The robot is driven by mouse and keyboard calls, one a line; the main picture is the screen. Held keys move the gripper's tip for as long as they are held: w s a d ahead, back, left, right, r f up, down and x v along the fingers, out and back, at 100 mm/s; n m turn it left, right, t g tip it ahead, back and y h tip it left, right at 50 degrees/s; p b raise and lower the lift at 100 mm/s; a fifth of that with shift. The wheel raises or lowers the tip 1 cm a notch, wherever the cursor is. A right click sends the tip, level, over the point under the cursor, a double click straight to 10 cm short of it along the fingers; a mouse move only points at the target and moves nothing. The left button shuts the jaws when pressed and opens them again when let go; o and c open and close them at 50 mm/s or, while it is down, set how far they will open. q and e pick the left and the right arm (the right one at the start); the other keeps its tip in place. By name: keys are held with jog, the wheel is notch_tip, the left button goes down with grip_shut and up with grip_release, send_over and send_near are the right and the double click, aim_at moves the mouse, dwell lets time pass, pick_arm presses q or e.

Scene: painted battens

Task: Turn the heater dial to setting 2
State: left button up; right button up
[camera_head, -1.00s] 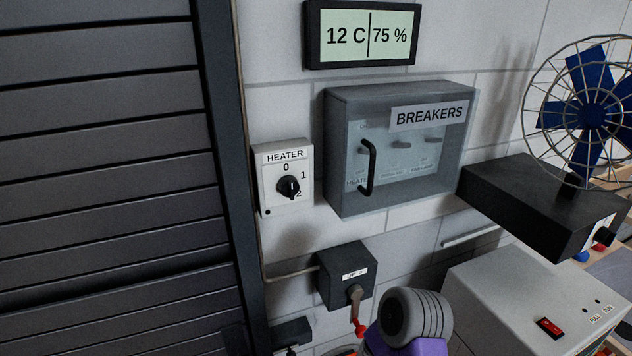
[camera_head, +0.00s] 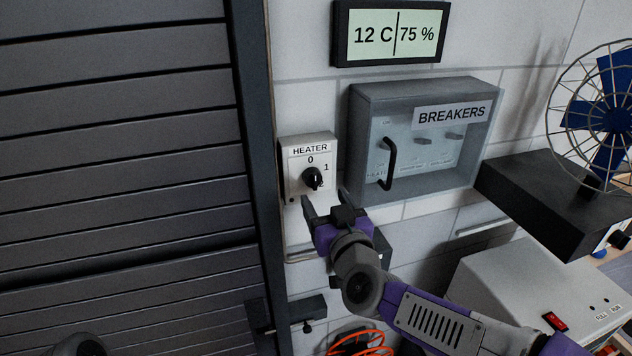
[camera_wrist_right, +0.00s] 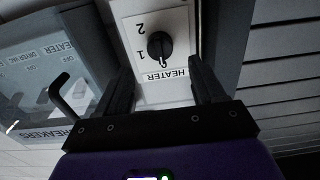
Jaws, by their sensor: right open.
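The heater dial is a black knob (camera_head: 313,178) on a white plate (camera_head: 296,190) labelled HEATER, with 0 above it, 1 to its right and 2 at its lower right, partly hidden. I cannot tell for sure where its pointer stands. My right gripper (camera_head: 324,196) is open and empty just below the knob, its fingers pointing up towards it. In the right wrist view the knob (camera_wrist_right: 160,46) shows upside down, between and beyond the two open fingers (camera_wrist_right: 160,78); they appear apart from it. My left gripper is not in view.
A grey breaker box (camera_head: 362,110) with a black handle (camera_head: 387,165) is close right of the dial. A dark shutter (camera_head: 120,130) lies left. A display (camera_head: 394,35) hangs above. A fan (camera_head: 610,115) and a white machine (camera_head: 490,285) are at the right. Orange cable (camera_head: 365,342) lies below.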

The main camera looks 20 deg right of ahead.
aim_at(316, 184)
jog(key=w, duration=0.7)
jog(key=shift+a+f, duration=0.1)
jog(key=c, duration=1)
jog(key=shift+c, duration=0.2)
